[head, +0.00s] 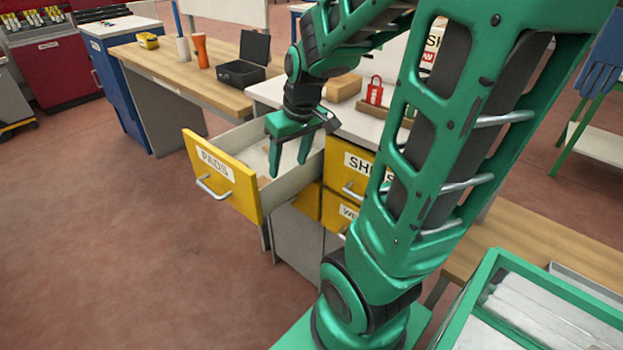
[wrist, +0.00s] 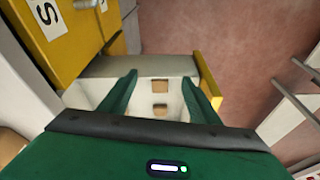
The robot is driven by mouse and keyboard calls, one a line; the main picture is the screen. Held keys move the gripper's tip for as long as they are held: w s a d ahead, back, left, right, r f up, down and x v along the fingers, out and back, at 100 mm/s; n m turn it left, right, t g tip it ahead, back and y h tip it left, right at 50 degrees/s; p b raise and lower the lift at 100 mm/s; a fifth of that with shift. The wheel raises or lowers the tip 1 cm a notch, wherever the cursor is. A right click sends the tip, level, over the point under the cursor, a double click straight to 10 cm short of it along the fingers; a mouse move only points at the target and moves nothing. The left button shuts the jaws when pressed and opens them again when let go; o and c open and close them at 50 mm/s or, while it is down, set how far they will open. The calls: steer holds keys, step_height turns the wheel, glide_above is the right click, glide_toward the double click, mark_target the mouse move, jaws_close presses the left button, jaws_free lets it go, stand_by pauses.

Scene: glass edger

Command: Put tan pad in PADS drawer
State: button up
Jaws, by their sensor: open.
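The PADS drawer (head: 222,173) is pulled out, with a yellow front, a white label and a bar handle. My gripper (head: 290,160) is over the drawer, pointing down, with its fingers apart and nothing between them. In the wrist view, two small tan pieces that look like pads lie on the pale drawer floor (wrist: 178,97): one tan pad (wrist: 160,86) and a second tan pad (wrist: 160,110). Both show between the open fingers, below and apart from them. In the head view the drawer's contents are mostly hidden.
A SH-labelled yellow drawer (head: 352,172) is shut beside the open one, with another shut drawer below. On the worktop stand a wooden block (head: 343,87) and a red padlock-like tag (head: 375,91). A black open case (head: 243,72) sits on the wooden bench. Floor at left is clear.

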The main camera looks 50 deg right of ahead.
steer(key=s+a+m+g, duration=0.1)
steer(key=s+m, duration=0.1)
steer(key=s, duration=0.6)
steer(key=s+a+r+m+g, duration=0.1)
steer(key=s+m+g, duration=0.1)
steer(key=s, duration=0.6)
steer(key=shift+a+r+m, duration=0.2)
steer(key=shift+r+m, duration=0.1)
steer(key=shift+m, duration=0.1)
steer(key=shift+w+f, duration=0.25)
steer(key=shift+w, duration=0.3)
